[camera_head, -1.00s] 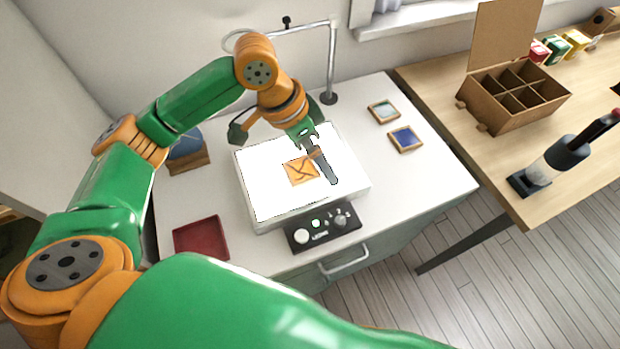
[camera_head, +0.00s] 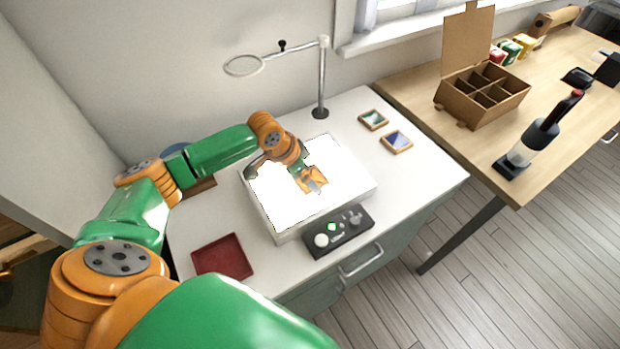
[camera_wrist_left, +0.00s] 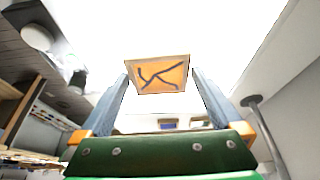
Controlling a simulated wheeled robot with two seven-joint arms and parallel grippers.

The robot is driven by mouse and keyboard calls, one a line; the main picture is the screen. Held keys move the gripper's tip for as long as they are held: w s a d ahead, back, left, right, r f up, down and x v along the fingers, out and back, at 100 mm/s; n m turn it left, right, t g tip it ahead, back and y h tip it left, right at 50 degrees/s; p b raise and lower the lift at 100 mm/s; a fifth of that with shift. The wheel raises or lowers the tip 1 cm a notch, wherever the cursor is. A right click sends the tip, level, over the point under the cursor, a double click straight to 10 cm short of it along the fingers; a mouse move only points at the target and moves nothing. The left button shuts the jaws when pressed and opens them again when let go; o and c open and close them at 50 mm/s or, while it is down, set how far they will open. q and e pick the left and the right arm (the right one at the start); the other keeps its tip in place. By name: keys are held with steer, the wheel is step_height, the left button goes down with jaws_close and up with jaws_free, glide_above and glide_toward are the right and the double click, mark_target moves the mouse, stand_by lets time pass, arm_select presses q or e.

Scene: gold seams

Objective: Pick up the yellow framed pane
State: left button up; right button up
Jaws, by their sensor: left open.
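The yellow framed pane (camera_head: 317,184), amber with dark branching lines, lies on the bright white light box (camera_head: 285,238). My left gripper (camera_head: 308,176) is low over the pane and partly covers it in the head view. In the left wrist view the pane (camera_wrist_left: 158,74) appears between the tips of my two open fingers, with a gap to each side. I cannot tell how far the fingertips are above the light box. My right gripper is not in view.
Green (camera_head: 373,120) and blue (camera_head: 396,141) framed panes lie right of the light box. A red tray (camera_head: 222,257) is at front left. A magnifier stand (camera_head: 321,80) rises behind. A divided cardboard box (camera_head: 465,113) stands on the wooden table. A control panel (camera_head: 340,232) sits in front.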

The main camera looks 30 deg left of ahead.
arm_select(q)
steer(key=c, duration=1.2)
